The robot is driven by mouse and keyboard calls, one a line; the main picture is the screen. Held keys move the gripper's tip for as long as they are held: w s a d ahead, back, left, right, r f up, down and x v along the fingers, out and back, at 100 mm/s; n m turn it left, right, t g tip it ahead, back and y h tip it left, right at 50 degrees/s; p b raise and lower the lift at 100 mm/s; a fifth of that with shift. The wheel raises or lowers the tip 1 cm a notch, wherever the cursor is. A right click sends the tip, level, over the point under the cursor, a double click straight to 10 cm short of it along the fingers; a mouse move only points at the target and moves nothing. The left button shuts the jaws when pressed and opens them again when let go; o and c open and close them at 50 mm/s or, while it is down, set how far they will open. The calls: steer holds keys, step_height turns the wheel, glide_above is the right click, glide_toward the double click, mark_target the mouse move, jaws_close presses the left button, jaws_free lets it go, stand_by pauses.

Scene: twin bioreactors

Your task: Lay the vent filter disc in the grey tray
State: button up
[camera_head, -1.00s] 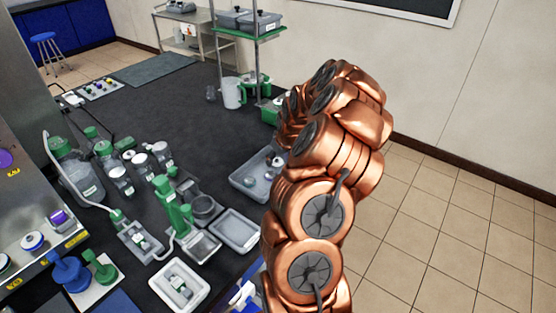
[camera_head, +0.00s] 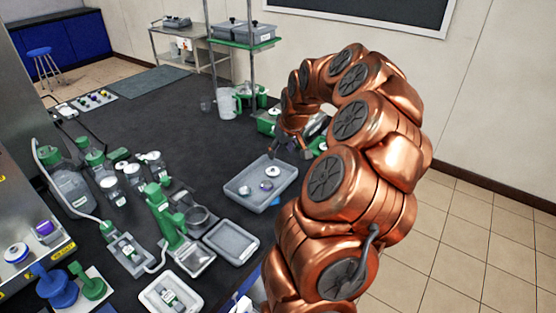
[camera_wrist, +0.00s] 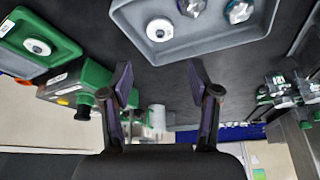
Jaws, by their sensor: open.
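The large grey tray (camera_head: 247,203) stands on the dark bench in the head view. A white disc with a grey centre (camera_wrist: 159,29), looking like the vent filter disc, lies flat inside the tray near its wall, and it also shows in the head view (camera_head: 272,171). A similar white disc (camera_wrist: 37,46) sits in a green-rimmed tray in the wrist view. My gripper (camera_wrist: 160,82) is open, with nothing between its fingers. In the head view it is near the tray's far edge, partly hidden by my arm.
An emptier grey tray (camera_head: 238,255) and a white tray (camera_head: 148,302) stand nearer. A green pump-like stand (camera_head: 165,215) and several bottles (camera_head: 108,188) crowd the left. A white jug (camera_head: 227,103) and a shelf rack (camera_head: 207,60) stand behind.

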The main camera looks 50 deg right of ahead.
steer(key=s+a+r+n+g+y, duration=0.1)
steer(key=s+a+r+n, duration=0.1)
steer(key=a, duration=1.2)
steer(key=s+a+r+n+g+y, duration=0.1)
steer(key=s+a+r, duration=0.15)
steer(key=a, duration=1.05)
steer(key=s+a+f+g, duration=0.1)
steer(key=s+a+g, duration=0.1)
steer(key=s+a, duration=0.4)
steer(key=s+a+f+g, duration=0.1)
steer(key=s+a, duration=0.6)
steer(key=s, duration=0.7)
steer(key=shift+s+n+g+h, duration=0.15)
steer(key=shift+n+g+h, duration=0.15)
steer(key=shift+g, duration=0.3)
steer(key=shift+c, duration=0.4)
